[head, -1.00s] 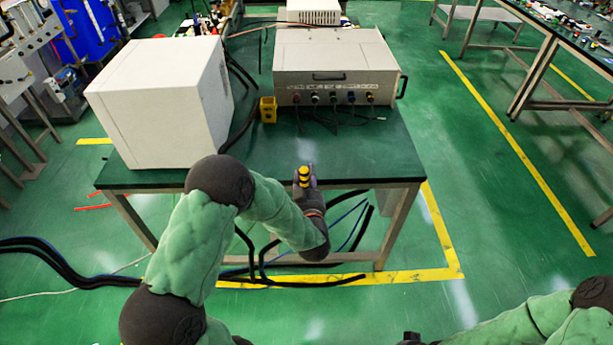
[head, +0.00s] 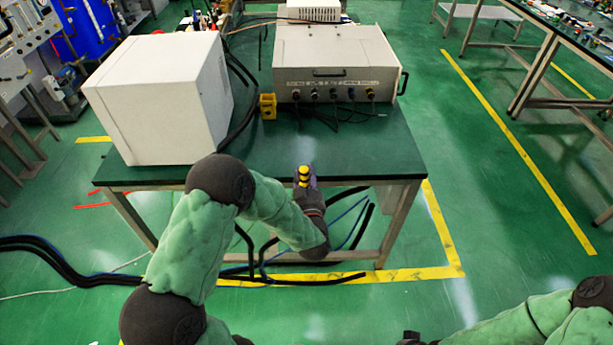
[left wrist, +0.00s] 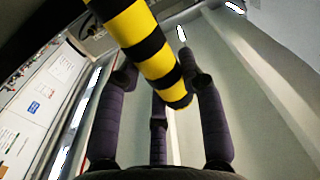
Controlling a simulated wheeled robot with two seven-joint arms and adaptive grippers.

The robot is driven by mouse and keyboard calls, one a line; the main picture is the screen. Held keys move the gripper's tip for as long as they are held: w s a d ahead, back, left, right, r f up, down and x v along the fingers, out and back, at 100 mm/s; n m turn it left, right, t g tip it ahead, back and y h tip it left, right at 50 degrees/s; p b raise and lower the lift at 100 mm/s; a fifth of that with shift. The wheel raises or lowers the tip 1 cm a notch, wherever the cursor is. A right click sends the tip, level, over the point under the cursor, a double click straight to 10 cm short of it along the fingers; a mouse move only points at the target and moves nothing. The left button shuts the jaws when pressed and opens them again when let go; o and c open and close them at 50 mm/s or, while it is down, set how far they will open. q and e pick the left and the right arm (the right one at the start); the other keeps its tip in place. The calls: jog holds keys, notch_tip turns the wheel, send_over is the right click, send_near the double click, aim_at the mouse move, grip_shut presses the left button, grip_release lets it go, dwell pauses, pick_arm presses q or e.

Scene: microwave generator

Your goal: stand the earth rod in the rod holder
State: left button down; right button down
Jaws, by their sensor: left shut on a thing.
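The earth rod (head: 304,174), striped yellow and black, is in my left gripper (head: 306,183) near the front edge of the green table. In the left wrist view the rod (left wrist: 151,45) runs from the top edge down between the dark fingers (left wrist: 160,83), which are closed around it. In the head view it shows short, seen nearly end-on. A small yellow block-like piece, which looks like the rod holder (head: 268,106), stands on the table, farther back and left of the rod, apart from it.
A large white box (head: 158,98) stands on the left of the table (head: 375,148). A grey generator unit (head: 335,65) with front knobs and dark leads stands behind the rod holder. The front right tabletop is clear. Black cables (head: 62,262) lie on the floor.

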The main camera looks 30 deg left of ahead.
pick_arm(q)
jog(key=shift+f, duration=0.2)
jog(key=c, duration=0.7)
grip_release()
jog(key=v, duration=1.2)
